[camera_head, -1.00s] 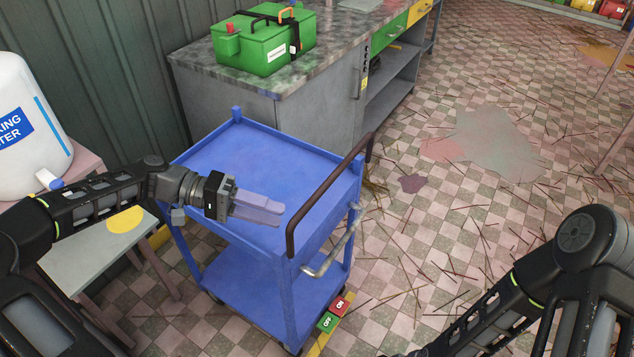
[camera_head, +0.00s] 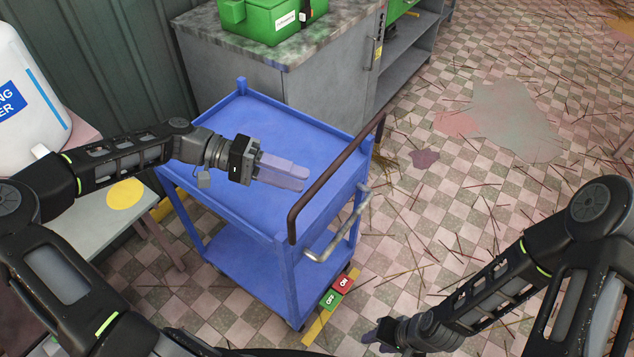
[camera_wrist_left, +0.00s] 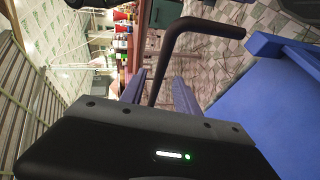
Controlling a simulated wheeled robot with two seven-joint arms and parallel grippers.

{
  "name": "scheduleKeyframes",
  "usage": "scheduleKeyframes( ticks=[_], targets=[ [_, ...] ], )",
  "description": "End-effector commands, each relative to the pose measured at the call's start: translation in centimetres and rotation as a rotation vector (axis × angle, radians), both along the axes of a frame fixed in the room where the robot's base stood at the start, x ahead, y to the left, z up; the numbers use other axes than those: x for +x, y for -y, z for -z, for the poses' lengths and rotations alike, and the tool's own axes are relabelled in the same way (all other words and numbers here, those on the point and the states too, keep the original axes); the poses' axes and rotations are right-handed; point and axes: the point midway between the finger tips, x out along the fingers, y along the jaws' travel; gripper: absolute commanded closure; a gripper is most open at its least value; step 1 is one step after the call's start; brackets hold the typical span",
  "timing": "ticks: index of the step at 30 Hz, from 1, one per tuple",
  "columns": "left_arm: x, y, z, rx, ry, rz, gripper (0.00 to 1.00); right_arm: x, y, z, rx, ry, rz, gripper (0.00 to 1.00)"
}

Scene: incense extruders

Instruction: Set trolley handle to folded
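The blue trolley (camera_head: 262,128) stands in the middle of the head view. Its dark brown handle (camera_head: 333,172) is a bent bar rising above the right end of the top tray. In the left wrist view the handle (camera_wrist_left: 208,27) runs up from between the finger lines and bends right. My left gripper (camera_head: 284,173) is over the top tray, left of the handle, its bluish fingers pointing at the bar. The fingers (camera_wrist_left: 160,92) are apart with nothing held. My right gripper (camera_head: 372,338) is low in the head view, right of the trolley; its finger gap is unclear.
A grey pipe (camera_head: 338,236) juts from the trolley's right end below the handle. A grey cabinet (camera_head: 300,75) carrying a green box (camera_head: 262,20) stands behind. A side table (camera_head: 95,225) is at left.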

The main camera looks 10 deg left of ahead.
Motion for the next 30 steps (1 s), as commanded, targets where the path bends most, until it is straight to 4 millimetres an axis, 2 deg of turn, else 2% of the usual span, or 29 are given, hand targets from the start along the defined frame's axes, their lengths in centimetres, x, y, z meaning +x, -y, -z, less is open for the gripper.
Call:
scheduleKeyframes(
  ticks=[3, 9, 20, 30],
  targets=[
    [0.0, 2.0, 0.4, -0.002, 0.0, 0.003, 0.62, 0.0, 0.0, -0.3, 0.0, 0.0, 0.0, 0.64],
    [0.1, 4.4, 1.1, -0.001, -0.001, 0.002, 0.62, 0.0, 0.0, -0.6, 0.0, 0.0, 0.0, 0.64],
    [0.2, 5.1, 1.4, 0.001, -0.001, 0.0, 0.62, 0.0, 0.0, -0.6, 0.0, 0.0, 0.0, 0.64],
    [0.2, 5.1, 1.4, 0.001, 0.0, 0.0, 0.89, 0.0, 0.0, -0.6, 0.0, 0.0, 0.0, 0.64]
  ],
)
